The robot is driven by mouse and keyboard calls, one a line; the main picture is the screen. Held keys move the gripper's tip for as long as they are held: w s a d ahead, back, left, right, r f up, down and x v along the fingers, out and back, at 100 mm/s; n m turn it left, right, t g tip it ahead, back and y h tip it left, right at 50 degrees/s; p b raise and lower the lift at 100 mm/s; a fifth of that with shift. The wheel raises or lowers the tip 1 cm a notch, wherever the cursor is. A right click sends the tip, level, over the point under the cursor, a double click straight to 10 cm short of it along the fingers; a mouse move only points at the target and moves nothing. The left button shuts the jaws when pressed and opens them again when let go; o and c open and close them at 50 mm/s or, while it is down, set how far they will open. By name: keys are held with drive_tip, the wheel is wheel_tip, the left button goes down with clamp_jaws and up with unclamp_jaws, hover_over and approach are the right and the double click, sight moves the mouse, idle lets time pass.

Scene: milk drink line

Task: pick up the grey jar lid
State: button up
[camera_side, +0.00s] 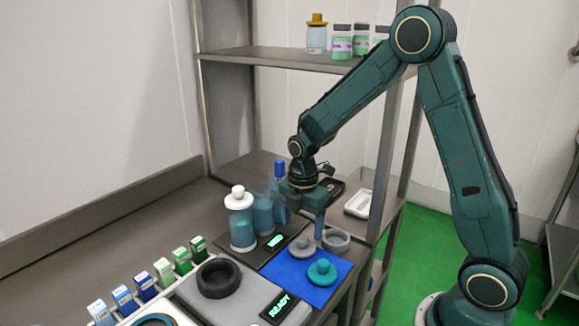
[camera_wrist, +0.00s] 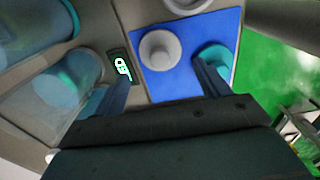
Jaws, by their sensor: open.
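The grey jar lid (camera_side: 301,247), a round disc with a knob on top, lies on a blue mat (camera_side: 285,271) at the counter's right side. In the wrist view the grey lid (camera_wrist: 160,48) shows ahead of my gripper (camera_wrist: 165,82), between the lines of its two fingers. My gripper (camera_side: 318,222) is open and empty, above the lid's right side in the side view. A teal lid (camera_side: 322,270) with a knob lies on the same mat, and in the wrist view the teal lid (camera_wrist: 212,55) is partly hidden behind the right finger.
A grey ring (camera_side: 336,240) stands behind the mat. A jar with a white lid (camera_side: 241,222) and bluish jars stand left of my gripper, near a lit display (camera_side: 275,241). A black ring (camera_side: 219,279) sits on a grey device marked READY. Small cartons line the left front.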

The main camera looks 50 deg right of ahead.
sight(303, 237)
drive_tip(key=shift+f, duration=0.35)
drive_tip(key=shift+d+f, duration=0.15)
drive_tip(key=shift+f, duration=2.3)
drive_tip(key=c, duration=0.9)
